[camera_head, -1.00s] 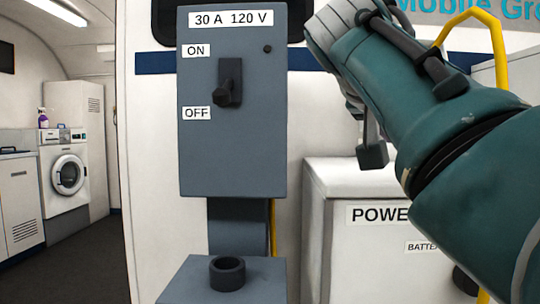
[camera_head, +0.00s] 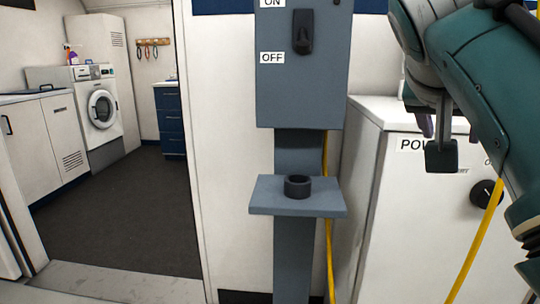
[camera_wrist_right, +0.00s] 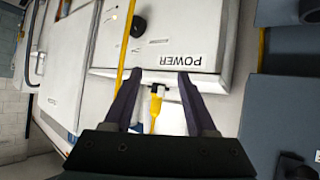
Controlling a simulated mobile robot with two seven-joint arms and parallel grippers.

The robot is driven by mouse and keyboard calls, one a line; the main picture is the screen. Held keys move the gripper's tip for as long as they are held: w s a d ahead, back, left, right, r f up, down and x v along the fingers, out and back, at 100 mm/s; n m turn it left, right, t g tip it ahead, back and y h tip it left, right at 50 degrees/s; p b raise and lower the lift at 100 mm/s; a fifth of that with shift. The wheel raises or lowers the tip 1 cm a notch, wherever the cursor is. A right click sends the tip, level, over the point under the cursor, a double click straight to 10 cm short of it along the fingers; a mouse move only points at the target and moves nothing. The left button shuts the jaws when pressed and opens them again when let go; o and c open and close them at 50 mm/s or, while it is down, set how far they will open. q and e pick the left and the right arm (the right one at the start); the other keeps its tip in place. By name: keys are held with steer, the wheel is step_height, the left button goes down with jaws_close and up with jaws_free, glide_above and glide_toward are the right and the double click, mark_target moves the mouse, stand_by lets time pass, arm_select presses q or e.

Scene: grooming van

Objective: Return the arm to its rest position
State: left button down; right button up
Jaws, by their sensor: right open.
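My right arm (camera_head: 470,85) is teal and grey and comes in from the right of the head view, in front of the white power cabinet (camera_head: 375,190). In the right wrist view, my right gripper (camera_wrist_right: 157,80) is open, with two dark fingers spread apart. A yellow plug with a black end (camera_wrist_right: 155,105) shows between the fingers, not gripped; whether it rests on the cabinet I cannot tell. The head view largely hides the fingers behind my wrist. My left gripper is out of view.
A yellow cable (camera_head: 478,240) crosses before the cabinet. Open dark floor (camera_head: 120,215) lies left, by a washer (camera_head: 102,108).

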steer(key=s+f+n+g+y+p, duration=0.2)
steer(key=s+f+n+y+p, duration=0.15)
steer(key=s+p, duration=1)
steer(key=s+a+r+n+g+y+p, duration=0.1)
steer(key=s+a+r+n+y+p, duration=0.15)
steer(key=s, duration=0.35)
steer(key=s+a+r+n+g+y+p, duration=0.1)
steer(key=s+r+n+p, duration=0.15)
steer(key=s, duration=0.35)
steer(key=s+a+r+n+g+y+p, duration=0.1)
steer(key=s+a+r+p, duration=0.1)
steer(key=s+p, duration=0.35)
step_height(320, 180, up, 36)
steer(key=p, duration=3.4)
steer(key=shift+s+r, duration=0.25)
